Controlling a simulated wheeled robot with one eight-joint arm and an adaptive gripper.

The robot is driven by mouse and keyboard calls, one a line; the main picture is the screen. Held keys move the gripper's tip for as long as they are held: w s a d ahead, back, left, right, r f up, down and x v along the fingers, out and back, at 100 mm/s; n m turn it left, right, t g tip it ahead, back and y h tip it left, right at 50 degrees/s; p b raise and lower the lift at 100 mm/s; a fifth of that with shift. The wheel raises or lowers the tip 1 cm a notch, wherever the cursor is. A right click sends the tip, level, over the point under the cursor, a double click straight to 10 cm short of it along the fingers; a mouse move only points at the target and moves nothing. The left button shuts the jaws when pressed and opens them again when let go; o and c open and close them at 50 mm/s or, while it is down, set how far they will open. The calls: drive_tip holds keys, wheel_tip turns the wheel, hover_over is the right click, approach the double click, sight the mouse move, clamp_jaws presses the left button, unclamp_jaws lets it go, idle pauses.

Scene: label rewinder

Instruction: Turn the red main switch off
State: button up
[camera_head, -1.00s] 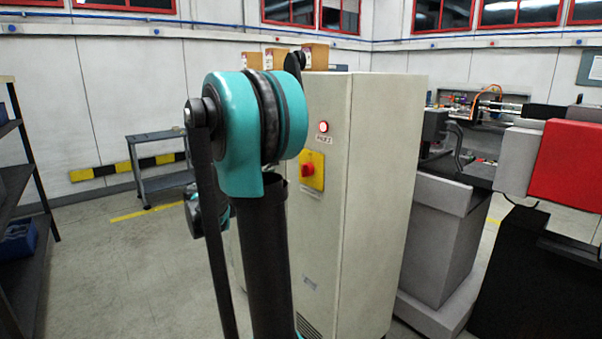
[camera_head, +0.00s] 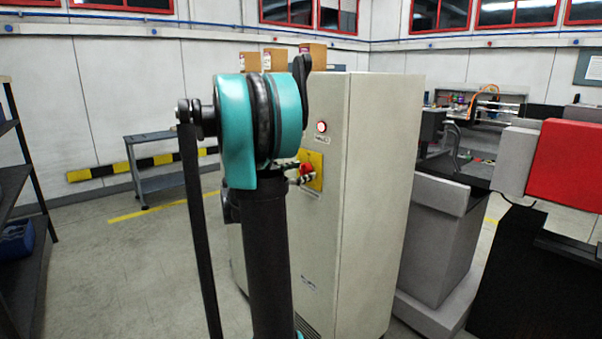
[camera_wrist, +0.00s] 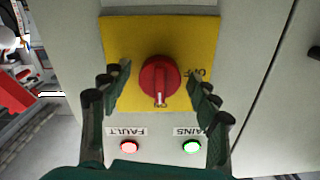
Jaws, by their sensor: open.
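The red main switch (camera_wrist: 159,75) is a round knob on a yellow plate (camera_wrist: 125,35) on the cabinet front. In the wrist view, which shows the panel upside down, its pointer faces the ON label, and OFF (camera_wrist: 190,73) is printed to the right. My gripper (camera_wrist: 160,84) is open, with one finger on each side of the knob; I see gaps between them and the knob. In the head view the red switch (camera_head: 306,169) is partly hidden by the gripper, and my arm covers much of the gripper.
A lit red FAULT lamp (camera_wrist: 129,146) and a lit green MAINS lamp (camera_wrist: 191,146) sit beside the plate. The tall beige cabinet (camera_head: 375,200) stands beside the machine with a red block (camera_head: 565,160). A small table (camera_head: 165,180) and dark shelving stand left.

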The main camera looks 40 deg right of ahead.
drive_tip(key=shift+c, duration=0.6)
drive_tip(key=c, duration=1)
drive_tip(key=shift+c, duration=0.2)
drive_tip(key=shift+n, duration=0.4)
drive_tip(key=n, duration=0.3)
drive_tip(key=shift+n, duration=0.4)
drive_tip(key=n, duration=0.4)
drive_tip(key=shift+n, duration=0.3)
drive_tip(key=n, duration=0.4)
drive_tip(key=shift+s+n, duration=0.1)
drive_tip(key=shift+n, duration=2.4)
